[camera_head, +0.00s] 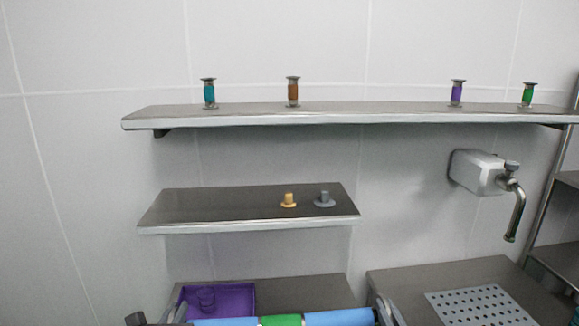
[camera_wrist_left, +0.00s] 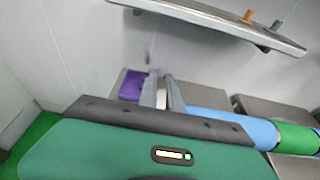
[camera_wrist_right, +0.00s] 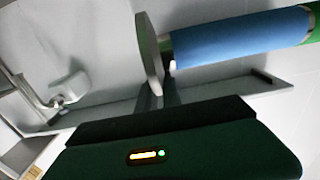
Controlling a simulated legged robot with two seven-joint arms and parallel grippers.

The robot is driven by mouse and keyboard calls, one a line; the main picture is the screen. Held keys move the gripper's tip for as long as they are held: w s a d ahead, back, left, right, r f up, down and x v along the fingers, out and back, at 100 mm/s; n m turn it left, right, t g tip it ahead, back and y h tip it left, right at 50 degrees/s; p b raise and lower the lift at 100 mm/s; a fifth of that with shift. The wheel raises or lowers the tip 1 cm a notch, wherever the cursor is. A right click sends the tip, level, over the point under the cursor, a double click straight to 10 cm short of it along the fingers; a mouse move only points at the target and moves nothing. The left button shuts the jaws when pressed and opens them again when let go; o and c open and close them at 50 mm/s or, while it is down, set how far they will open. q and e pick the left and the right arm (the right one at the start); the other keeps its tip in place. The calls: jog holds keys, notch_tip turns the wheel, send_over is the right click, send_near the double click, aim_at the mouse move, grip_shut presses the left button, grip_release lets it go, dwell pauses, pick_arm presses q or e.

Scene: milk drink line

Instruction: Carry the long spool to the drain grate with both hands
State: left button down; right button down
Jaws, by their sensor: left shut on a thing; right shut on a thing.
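The long spool, with blue ends and a green middle, lies across the bottom edge of the head view (camera_head: 225,322), which cuts off its lower part. It also shows in the left wrist view (camera_wrist_left: 225,127) and the right wrist view (camera_wrist_right: 230,38). My left gripper (camera_wrist_left: 160,92) is shut on the spool's left end. My right gripper (camera_wrist_right: 160,85) is shut on its right end, by the round grey flange (camera_wrist_right: 149,45). The spool looks about level, in front of the counters. The drain grate (camera_head: 482,306), a perforated plate, lies on the right counter, right of the spool.
A purple tray (camera_head: 243,300) sits on the left counter. A tap (camera_head: 514,205) juts from the wall above the right counter. A small shelf (camera_head: 180,205) holds yellow and grey pegs; a long upper shelf (camera_head: 350,115) holds several small spools. A gap separates the counters.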

jog(key=shift+r, duration=0.15)
